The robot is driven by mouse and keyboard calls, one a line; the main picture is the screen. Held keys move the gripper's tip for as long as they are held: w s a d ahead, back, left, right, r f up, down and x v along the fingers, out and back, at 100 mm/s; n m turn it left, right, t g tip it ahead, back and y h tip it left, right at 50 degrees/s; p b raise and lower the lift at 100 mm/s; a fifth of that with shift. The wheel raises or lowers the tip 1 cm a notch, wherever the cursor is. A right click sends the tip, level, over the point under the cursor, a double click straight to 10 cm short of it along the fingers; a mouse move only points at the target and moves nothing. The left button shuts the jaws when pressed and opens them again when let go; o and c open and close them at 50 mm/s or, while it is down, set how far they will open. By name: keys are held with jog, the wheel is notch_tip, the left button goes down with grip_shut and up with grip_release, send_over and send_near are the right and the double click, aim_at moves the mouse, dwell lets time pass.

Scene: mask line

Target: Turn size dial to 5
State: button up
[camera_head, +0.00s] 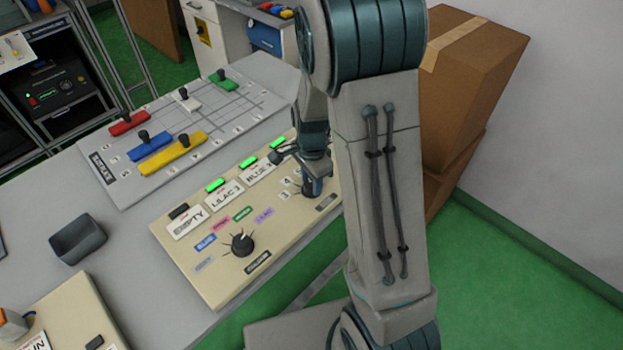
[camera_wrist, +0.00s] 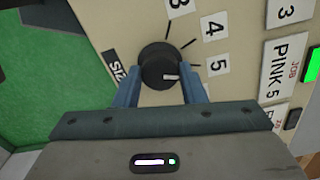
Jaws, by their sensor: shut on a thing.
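The size dial (camera_wrist: 158,62) is a black round knob on the cream panel, seen in the wrist view. Its white mark points right, toward the side of the label 5 (camera_wrist: 217,67). Labels 4 (camera_wrist: 213,27) and 3 (camera_wrist: 206,4) sit above that. My gripper (camera_wrist: 160,88) has its two blue fingers on either side of the knob and is shut on it. In the head view my gripper (camera_head: 313,188) is down at the right end of the panel (camera_head: 205,285), and it mostly hides the dial there.
A second black dial (camera_head: 242,243) with colour labels is on the same panel. Name plates with green lights (camera_head: 215,185) run along its far edge. Behind lies a board with coloured sliders (camera_head: 172,155). A dark tray (camera_head: 78,240) stands left; cardboard boxes (camera_head: 470,85) stand right.

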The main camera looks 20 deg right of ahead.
jog(key=o, duration=1)
notch_tip(320, 180, up, 14)
jog(key=s+r+n+t, duration=0.3)
jog(key=s+r+n, duration=0.1)
jog(key=s+n, duration=1)
jog(key=s, duration=0.2)
jog(key=shift+s+r, duration=0.2)
jog(key=shift+s, duration=0.15)
